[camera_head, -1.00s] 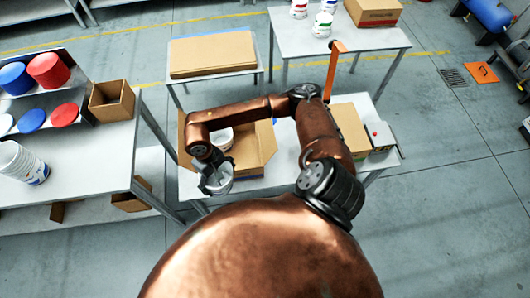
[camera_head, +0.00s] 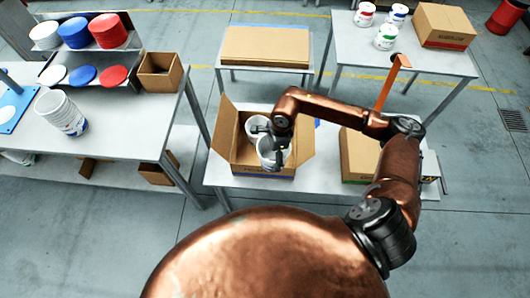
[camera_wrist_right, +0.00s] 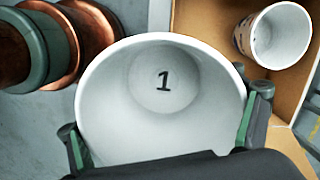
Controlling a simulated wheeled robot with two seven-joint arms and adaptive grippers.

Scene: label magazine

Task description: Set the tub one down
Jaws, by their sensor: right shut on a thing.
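A white tub (camera_head: 270,147) with a black 1 on its inside floor also shows in the wrist view (camera_wrist_right: 165,85), mouth toward the camera. My right gripper (camera_head: 277,158) is shut on it, with one finger on each side of the rim in the wrist view (camera_wrist_right: 163,125). In the head view the tub overlaps the open cardboard box (camera_head: 222,128); whether its base touches the box floor cannot be told. A second white tub (camera_head: 257,122) stands in the box, and its empty inside shows in the wrist view (camera_wrist_right: 280,35). My left gripper is out of view.
A closed carton (camera_head: 358,155) stands right of the open box on the same table. The left bench (camera_head: 120,125) holds stacked white tubs (camera_head: 61,112), coloured lids and a small open box (camera_head: 160,75). Several tubs and a carton (camera_head: 443,25) stand on the back table.

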